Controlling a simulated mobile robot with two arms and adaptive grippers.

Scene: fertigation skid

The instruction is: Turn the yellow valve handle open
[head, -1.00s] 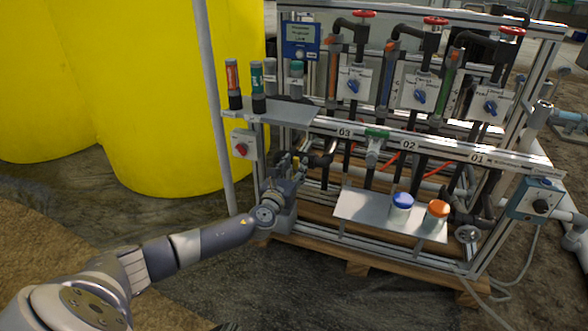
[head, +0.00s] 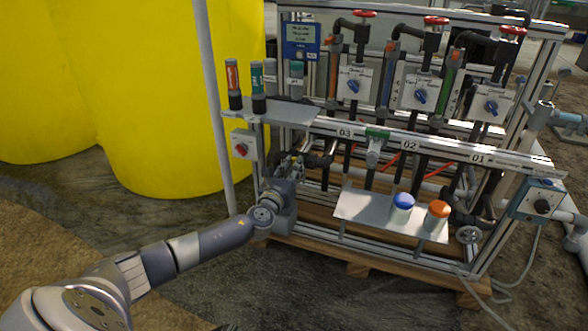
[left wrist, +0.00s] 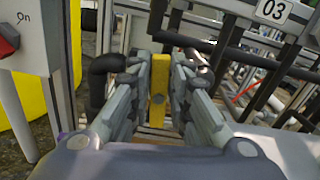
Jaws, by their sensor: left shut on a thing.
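The yellow valve handle (left wrist: 159,88) stands between the two fingers of my left gripper (left wrist: 158,95) in the left wrist view. The fingers are shut on it from both sides. A dark pipe elbow (left wrist: 105,75) runs just left of the handle. In the head view my left gripper (head: 287,165) is at the left end of the skid, below the grey shelf, and the handle is mostly hidden there by the gripper. The right gripper is not in view.
A grey switch box with a red knob (head: 241,146) is close to my left gripper. A metal post (head: 215,110) stands left of it. A lower shelf (head: 365,207) holds a blue-lidded jar (head: 402,207) and an orange-lidded jar (head: 437,215). Large yellow tanks (head: 150,90) stand behind.

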